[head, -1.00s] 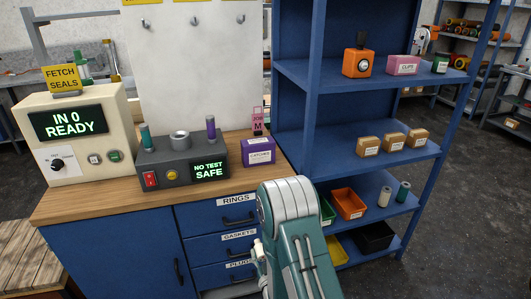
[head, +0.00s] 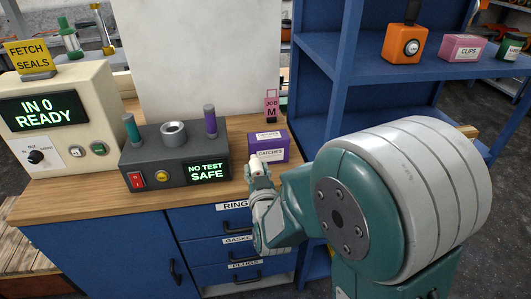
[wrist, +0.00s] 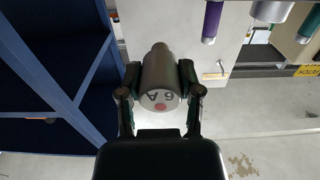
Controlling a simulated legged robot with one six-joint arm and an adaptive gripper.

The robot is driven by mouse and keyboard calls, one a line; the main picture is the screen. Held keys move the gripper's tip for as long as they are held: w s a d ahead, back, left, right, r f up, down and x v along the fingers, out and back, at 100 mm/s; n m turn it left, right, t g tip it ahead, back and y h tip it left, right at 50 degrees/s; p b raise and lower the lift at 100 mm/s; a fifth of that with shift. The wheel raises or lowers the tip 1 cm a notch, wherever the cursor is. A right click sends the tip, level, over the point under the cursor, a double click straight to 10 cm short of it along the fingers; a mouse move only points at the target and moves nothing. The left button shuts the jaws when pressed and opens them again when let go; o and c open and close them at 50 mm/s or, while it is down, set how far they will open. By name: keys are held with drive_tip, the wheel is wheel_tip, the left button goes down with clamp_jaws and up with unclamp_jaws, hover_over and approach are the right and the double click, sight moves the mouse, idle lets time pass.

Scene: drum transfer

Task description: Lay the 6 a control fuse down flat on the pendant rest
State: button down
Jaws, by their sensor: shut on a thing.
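The 6 A control fuse (wrist: 160,78) is a grey metal cylinder in the wrist view, with "6 A" and a red dot on its end face. My gripper (wrist: 160,85) is shut on it, one finger at each side. In the head view the fuse (head: 259,170) shows small and pale with a red mark, at the tip of my gripper (head: 261,182), in front of the bench edge near the purple box. My arm hides part of the scene to its right. I cannot make out a pendant rest in either view.
The bench (head: 75,190) holds a cream cabinet (head: 55,120), a grey test box (head: 172,158) with upright green and purple pieces, and a purple CATCHES box (head: 267,146). A blue shelf unit (head: 350,75) stands to the right. The front strip of the bench top is clear.

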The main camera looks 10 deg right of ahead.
drive_tip(key=w+d+f, duration=0.1)
drive_tip(key=w, duration=0.1)
drive_tip(key=w+d+f, duration=0.1)
drive_tip(key=w+f, duration=0.1)
drive_tip(key=w, duration=0.1)
drive_tip(key=w+d+f, duration=0.1)
drive_tip(key=w, duration=0.2)
drive_tip(key=shift+d+f, duration=0.35)
drive_tip(key=shift+d, duration=0.05)
drive_tip(key=w+d+f, duration=0.1)
drive_tip(key=w+f, duration=0.1)
drive_tip(key=f, duration=0.1)
drive_tip(key=w+d+f, duration=0.1)
drive_tip(key=shift+w+d+f, duration=0.2)
drive_tip(key=shift+d+f, duration=0.1)
drive_tip(key=shift+d, duration=0.05)
drive_tip(key=f, duration=0.3)
drive_tip(key=shift+w+a+f, duration=0.1)
drive_tip(key=shift+w+f, duration=0.15)
drive_tip(key=shift+f, duration=0.1)
drive_tip(key=shift+f, duration=0.1)
drive_tip(key=shift+c, duration=1.3)
unclamp_jaws()
